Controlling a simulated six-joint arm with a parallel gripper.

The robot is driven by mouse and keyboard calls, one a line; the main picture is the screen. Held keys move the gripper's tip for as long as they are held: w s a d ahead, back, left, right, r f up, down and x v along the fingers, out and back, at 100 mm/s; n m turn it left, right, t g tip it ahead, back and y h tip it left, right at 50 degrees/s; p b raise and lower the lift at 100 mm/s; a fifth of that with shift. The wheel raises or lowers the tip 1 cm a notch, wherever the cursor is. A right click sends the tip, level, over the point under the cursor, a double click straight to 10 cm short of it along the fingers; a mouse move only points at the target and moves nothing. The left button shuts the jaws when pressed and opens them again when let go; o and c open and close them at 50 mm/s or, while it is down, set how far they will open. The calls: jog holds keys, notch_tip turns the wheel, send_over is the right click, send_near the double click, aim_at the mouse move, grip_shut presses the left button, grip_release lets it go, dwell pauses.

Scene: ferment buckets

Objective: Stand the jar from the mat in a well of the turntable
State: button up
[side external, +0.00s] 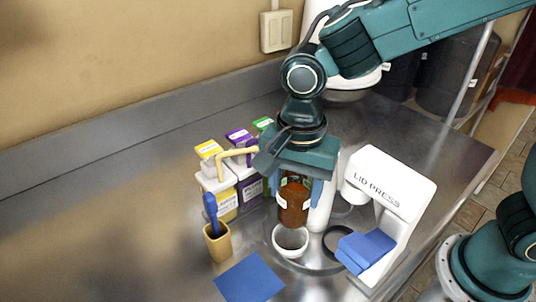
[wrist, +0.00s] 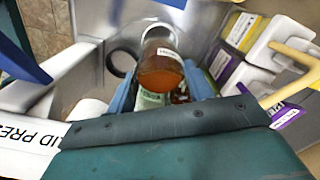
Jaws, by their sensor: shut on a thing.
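My gripper (side external: 293,186) points down and is shut on a jar (side external: 293,206) of red-brown contents with a white label. The jar hangs above a white round cup (side external: 290,251) on the turntable, with a gap visible below it. In the wrist view the jar (wrist: 162,72) sits between my two blue fingers (wrist: 160,92). The turntable (side external: 317,264) is a grey disc, partly hidden by the cup, the jar and the lid press; a dark ring (side external: 337,258) shows at its right. The blue mat (side external: 249,278) lies bare at the front.
A white lid press (side external: 405,190) with a blue block (side external: 365,250) stands close on the right. Yellow, purple and green-topped cartons (side external: 238,137) stand behind left. A tan cup (side external: 217,243) holds a blue-handled tool. The counter at left is clear.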

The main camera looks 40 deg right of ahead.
jog(key=shift+f, duration=2.35)
jog(key=shift+f, duration=1)
dwell(2.6)
jog(key=o, duration=1.7)
jog(key=shift+o, duration=0.2)
jog(key=shift+r, duration=0.15)
jog(key=shift+r, duration=3.85)
